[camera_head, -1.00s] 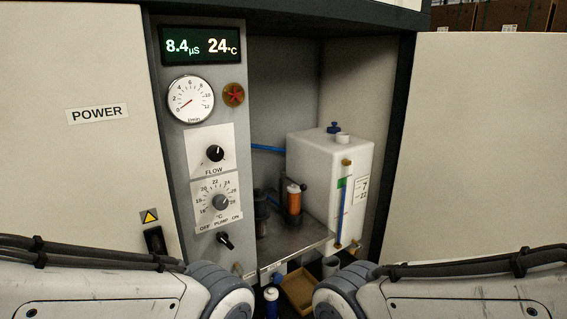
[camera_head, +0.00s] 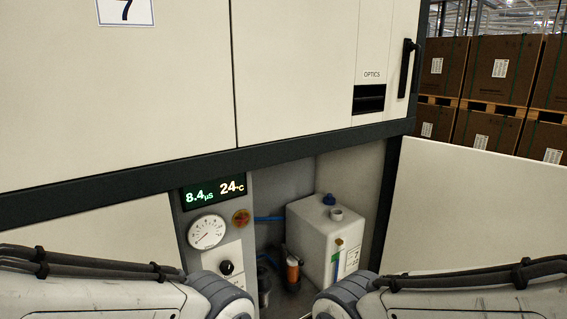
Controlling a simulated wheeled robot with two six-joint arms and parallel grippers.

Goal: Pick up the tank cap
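A blue cap (camera_head: 329,199), which looks like the tank cap, sits on top of the white tank (camera_head: 314,235) inside the open cabinet bay. A short white neck (camera_head: 336,214) stands up from the tank top beside it, in front and slightly to the right. I cannot tell whether the cap rests loose or sits on a fitting. Only the upper links of my two arms show, at the lower left and lower right. Both grippers are out of view, and my arms hide the lower part of the bay.
The control panel with a display (camera_head: 213,191), a gauge (camera_head: 207,232) and a red knob (camera_head: 241,217) borders the bay on the left. An orange-topped part (camera_head: 293,269) stands left of the tank. A dark frame beam (camera_head: 130,180) crosses above. An open door panel (camera_head: 470,210) is at right.

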